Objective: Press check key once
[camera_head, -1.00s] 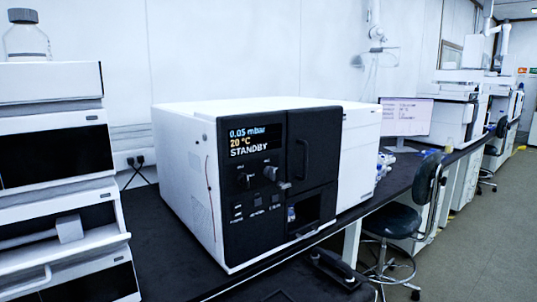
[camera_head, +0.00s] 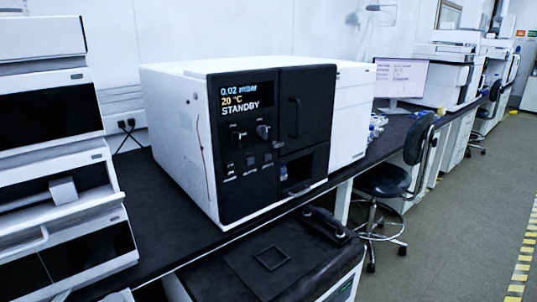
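A white instrument with a black front panel (camera_head: 249,186) stands on the dark bench. Its display (camera_head: 246,99) reads about 0.02 mbar, 20 °C and STANDBY. Below the display are two knobs (camera_head: 263,131), and under them a row of small keys (camera_head: 250,160). The key labels are too small to read, so I cannot tell which is the check key. A tall door with a handle (camera_head: 295,118) takes up the right of the panel. Neither of my grippers shows in the head view.
A white stacked instrument (camera_head: 62,150) stands at the left. In front of the bench is a low unit with a dark top (camera_head: 240,265) and a black handle. A stool (camera_head: 385,180) and a monitor (camera_head: 402,78) are at the right. The floor at the far right is clear.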

